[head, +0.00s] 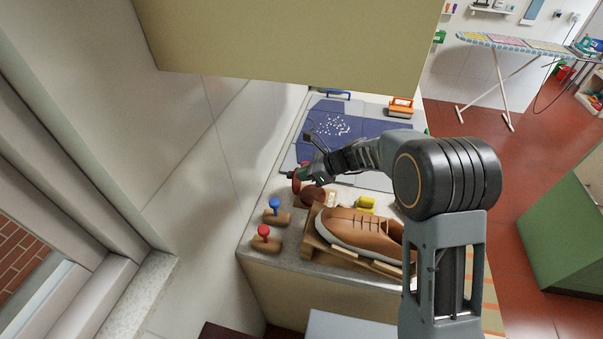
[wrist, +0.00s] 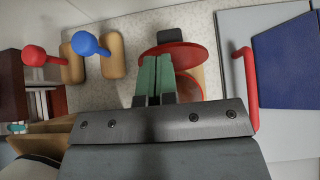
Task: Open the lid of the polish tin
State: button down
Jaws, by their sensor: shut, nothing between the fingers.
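The polish tin (head: 313,196) sits on the stone counter, just left of the brown shoe, and its round brown-red top faces up. The tin also shows in the wrist view (wrist: 188,86), partly behind my fingers. Its red lid (wrist: 188,54) is apart from the tin's face along most of its edge and looks tilted up; a black tab sits at its far edge. The lid also shows in the head view (head: 296,184). My gripper (wrist: 155,62) has green fingertips shut together and empty, overlapping the lid and tin in view. I cannot tell whether they touch.
A brown shoe (head: 357,230) rests on a wooden stand right of the tin. Brushes with a blue knob (head: 274,204) and a red knob (head: 263,231) stand at left. A yellow item (head: 366,203) lies near the shoe. A blue washboard (head: 360,135) lies behind; a cabinet overhangs above.

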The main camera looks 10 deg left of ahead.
jog(key=a+r+v, duration=0.1)
jog(key=v, duration=1.2)
jog(key=s+d+r+n+t+h, duration=0.2)
jog(key=s+d+n+t+h, duration=0.2)
jog(key=s+d+n+h, duration=0.6)
jog(key=s+d+n, duration=0.8)
jog(key=s+d, duration=0.1)
jog(key=s, duration=0.1)
jog(key=shift+b, duration=0.3)
